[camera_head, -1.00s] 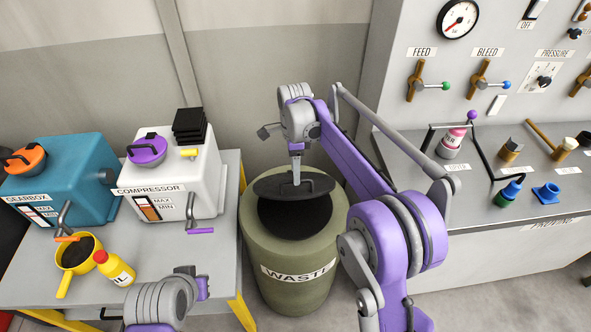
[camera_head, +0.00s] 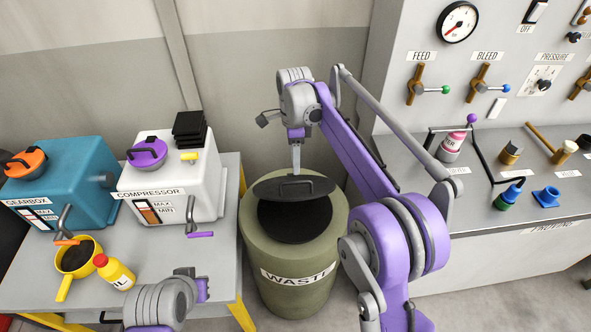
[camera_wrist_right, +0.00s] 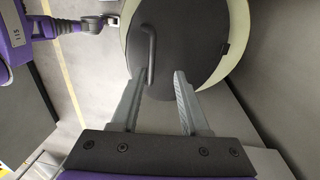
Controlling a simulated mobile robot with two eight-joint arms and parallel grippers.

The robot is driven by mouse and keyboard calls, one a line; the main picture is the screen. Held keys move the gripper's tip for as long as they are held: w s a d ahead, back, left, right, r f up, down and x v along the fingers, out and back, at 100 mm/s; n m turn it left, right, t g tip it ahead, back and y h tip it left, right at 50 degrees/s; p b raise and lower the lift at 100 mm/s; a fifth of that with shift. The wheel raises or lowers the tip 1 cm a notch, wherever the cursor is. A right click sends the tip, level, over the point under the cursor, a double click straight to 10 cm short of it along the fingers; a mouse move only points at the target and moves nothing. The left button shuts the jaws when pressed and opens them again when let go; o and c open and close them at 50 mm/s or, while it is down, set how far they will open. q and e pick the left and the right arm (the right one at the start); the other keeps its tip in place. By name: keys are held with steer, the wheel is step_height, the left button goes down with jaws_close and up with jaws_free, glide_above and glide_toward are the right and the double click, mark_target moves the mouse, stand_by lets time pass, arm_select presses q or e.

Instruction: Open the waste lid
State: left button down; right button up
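The green waste bin (camera_head: 330,235) stands on the floor in the middle of the head view. Its dark round lid (camera_head: 268,188) is tilted up at the back, with the dark opening (camera_head: 295,222) showing in front. A bar handle (camera_head: 300,187) sits on the lid. My right gripper (camera_head: 296,172) is just above the lid. In the right wrist view, my right gripper (camera_wrist_right: 155,75) is open, its fingers apart and nothing between them. The lid (camera_wrist_right: 195,40) and its handle (camera_wrist_right: 150,50) lie beyond the fingertips. My left wrist is low at the left; its fingers cannot be made out.
A table (camera_head: 215,262) to the left of the bin holds the blue gearbox (camera_head: 75,170), white compressor (camera_head: 195,180), yellow funnel pan (camera_head: 78,255) and yellow bottle (camera_head: 115,273). A grey counter (camera_head: 430,195) with bottles and a valve panel stands to the right.

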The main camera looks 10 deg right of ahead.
step_height(320, 180, up, 6)
steer(key=shift+w+p, duration=0.3)
